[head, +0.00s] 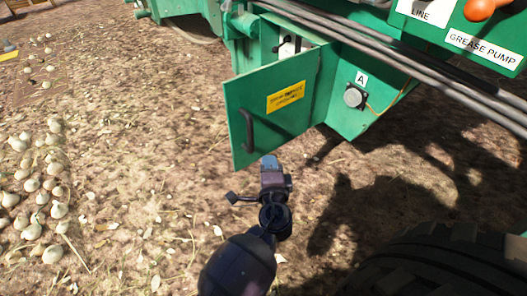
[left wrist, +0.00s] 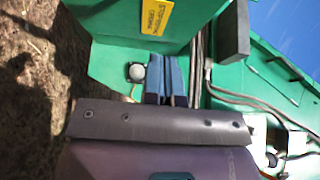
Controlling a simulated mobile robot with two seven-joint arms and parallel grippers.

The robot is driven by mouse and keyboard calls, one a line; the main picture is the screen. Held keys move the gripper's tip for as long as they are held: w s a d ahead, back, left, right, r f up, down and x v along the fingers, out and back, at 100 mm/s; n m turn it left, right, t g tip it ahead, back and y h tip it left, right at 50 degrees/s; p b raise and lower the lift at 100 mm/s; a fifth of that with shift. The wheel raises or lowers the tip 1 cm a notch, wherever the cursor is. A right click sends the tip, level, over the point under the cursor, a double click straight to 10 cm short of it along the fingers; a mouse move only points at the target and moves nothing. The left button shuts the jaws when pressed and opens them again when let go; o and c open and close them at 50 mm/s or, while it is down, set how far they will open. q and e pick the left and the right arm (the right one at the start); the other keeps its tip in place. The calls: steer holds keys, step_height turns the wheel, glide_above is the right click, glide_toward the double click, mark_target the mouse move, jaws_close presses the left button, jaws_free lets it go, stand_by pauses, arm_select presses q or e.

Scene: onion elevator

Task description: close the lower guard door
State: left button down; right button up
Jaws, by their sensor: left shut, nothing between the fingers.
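The lower guard door (head: 272,105) is a green panel with a black handle (head: 248,130) and a yellow label (head: 286,97). It stands open, swung out from the green machine housing, with a gap behind its upper edge. My left gripper (head: 269,162) is shut and empty, just below the door's lower edge in the head view; I cannot tell whether it touches. In the left wrist view its blue fingers (left wrist: 166,80) are together, and a green panel with a yellow label (left wrist: 159,16) shows beyond them. My right gripper is not in view.
A round grey knob (head: 354,97) below an "A" tag sits on the housing right of the door. Grey pipes (head: 400,62) cross above it. A dark tyre (head: 440,262) fills the bottom right. Pale onions (head: 33,185) lie on the soil at left.

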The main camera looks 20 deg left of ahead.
arm_select(q)
steer(key=s+a+x, duration=0.1)
steer(key=a+x, duration=0.1)
steer(key=x, duration=1)
steer(key=shift+a+b, duration=0.3)
steer(key=shift+b, duration=0.05)
steer(key=shift+a, duration=0.1)
